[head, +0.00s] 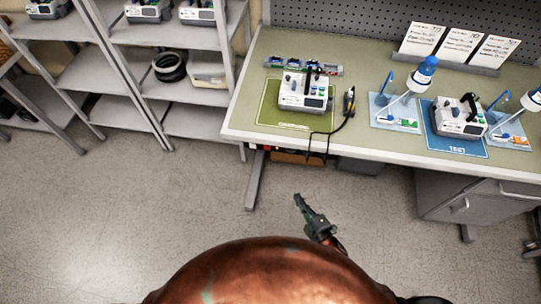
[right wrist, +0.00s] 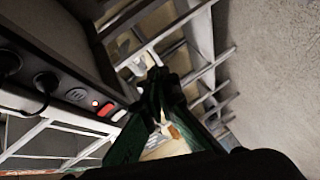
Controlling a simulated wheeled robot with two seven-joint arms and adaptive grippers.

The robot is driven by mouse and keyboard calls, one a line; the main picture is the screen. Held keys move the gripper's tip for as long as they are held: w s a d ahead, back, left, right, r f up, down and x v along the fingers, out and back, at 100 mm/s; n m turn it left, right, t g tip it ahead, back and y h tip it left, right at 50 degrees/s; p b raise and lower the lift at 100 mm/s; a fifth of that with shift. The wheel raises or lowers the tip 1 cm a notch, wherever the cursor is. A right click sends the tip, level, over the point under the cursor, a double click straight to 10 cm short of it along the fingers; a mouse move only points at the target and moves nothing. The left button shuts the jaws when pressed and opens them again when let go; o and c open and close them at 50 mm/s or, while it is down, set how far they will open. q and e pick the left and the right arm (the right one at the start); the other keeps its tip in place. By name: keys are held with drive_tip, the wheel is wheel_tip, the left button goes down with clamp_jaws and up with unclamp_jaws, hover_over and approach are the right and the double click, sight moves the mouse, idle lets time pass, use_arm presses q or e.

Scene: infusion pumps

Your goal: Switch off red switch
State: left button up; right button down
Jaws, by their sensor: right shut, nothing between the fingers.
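A red switch (right wrist: 106,109) shows in the right wrist view on a dark strip (right wrist: 70,88) with round sockets and a plugged-in black cable. My right gripper (right wrist: 157,80) is shut and empty there, with its fingertips up and to the right of the switch. I see a gap between them in the picture, but the depth is hard to judge. In the head view my right gripper (head: 298,199) is below the front edge of the workbench (head: 380,152). The switch is too small to make out surely in the head view. My left gripper is not in view.
On the bench stand an infusion pump (head: 303,95) on a green mat and another pump (head: 459,121) on a blue mat. A black cable (head: 334,131) hangs over the front edge. Grey shelves (head: 170,80) stand at left. The floor (head: 150,210) before the bench is clear.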

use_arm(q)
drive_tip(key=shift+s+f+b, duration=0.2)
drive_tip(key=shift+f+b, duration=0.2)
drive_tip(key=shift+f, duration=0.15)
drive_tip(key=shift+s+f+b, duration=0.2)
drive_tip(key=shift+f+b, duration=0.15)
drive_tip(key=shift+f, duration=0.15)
use_arm(e)
drive_tip(key=a+r+n+t+y, duration=0.1)
drive_tip(key=a+r+n+y, duration=0.1)
drive_tip(key=r, duration=0.5)
drive_tip(key=a+r+n+y, duration=0.2)
drive_tip(key=a+r+n, duration=0.2)
drive_tip(key=r, duration=0.4)
drive_tip(key=shift+a+t, duration=0.3)
drive_tip(key=shift+t, duration=0.1)
drive_tip(key=shift+r, duration=0.1)
approach(264, 147)
drive_tip(key=a, duration=0.4)
drive_tip(key=w, duration=0.3)
drive_tip(key=w+d, duration=0.1)
drive_tip(key=shift+w+r+b, duration=0.35)
drive_tip(key=shift+w+r, duration=0.05)
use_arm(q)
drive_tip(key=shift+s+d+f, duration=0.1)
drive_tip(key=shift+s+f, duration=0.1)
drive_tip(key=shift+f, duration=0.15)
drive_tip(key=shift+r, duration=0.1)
